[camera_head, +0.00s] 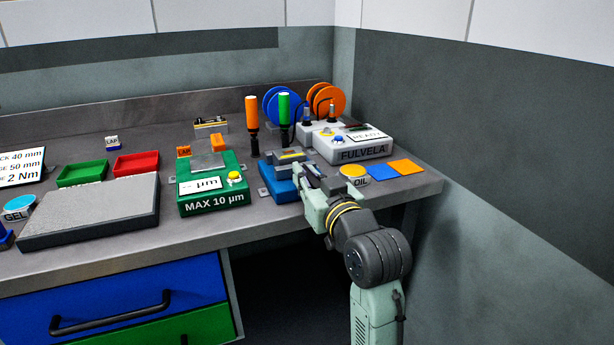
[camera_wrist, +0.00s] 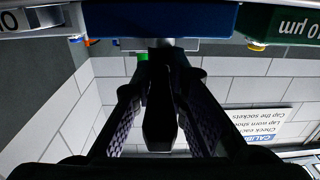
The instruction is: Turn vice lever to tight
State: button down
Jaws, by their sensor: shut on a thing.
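The blue vice (camera_head: 278,188) sits near the front edge of the workbench, right of the green gauge box. A grey block (camera_head: 290,157) shows at its top. My gripper (camera_head: 304,184) reaches the right front side of the vice and covers part of it. In the wrist view the vice's blue body (camera_wrist: 160,19) runs across the top. There the dark vice lever (camera_wrist: 160,115) stands between the two fingers of my gripper (camera_wrist: 161,88), which are shut on it. The lever is mostly hidden in the head view. Its exact angle is hard to tell.
The green MAX 10 µm box (camera_head: 212,188) stands close on the left. Orange and green-handled tools (camera_head: 252,125) stand behind the vice. The white FULVELA box (camera_head: 355,147), yellow OIL pot (camera_head: 354,172) and coloured pads (camera_head: 383,173) lie to the right. Open floor is in front.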

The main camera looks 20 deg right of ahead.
jog(key=shift+n+y, duration=0.3)
jog(key=shift+y, duration=0.1)
jog(key=n+y+b, duration=0.1)
jog(key=y, duration=0.1)
jog(key=d+n+g+y, duration=0.1)
jog(key=y, duration=0.1)
jog(key=n+g+y+b, duration=0.1)
jog(key=n+y, duration=0.1)
jog(key=shift+w+d+b, duration=0.15)
jog(key=shift+w+b, duration=0.1)
jog(key=shift+b, duration=0.1)
jog(key=shift+w+d+n+g+y+b, duration=0.1)
jog(key=shift+d+n+g+y+b, duration=0.05)
jog(key=shift+n+g+y, duration=0.7)
jog(key=shift+w+d+n+g+y+b, duration=0.1)
jog(key=shift+w+n+g+y+b, duration=0.1)
jog(key=shift+n+g+y, duration=0.6)
jog(key=shift+w+d+n+g+y+b, duration=0.15)
jog(key=shift+n+g+y, duration=0.3)
jog(key=shift+y, duration=0.7)
jog(key=shift+s, duration=0.1)
jog(key=c, duration=1.6)
grip_release()
jog(key=shift+o, duration=0.2)
jog(key=v, duration=1.2)
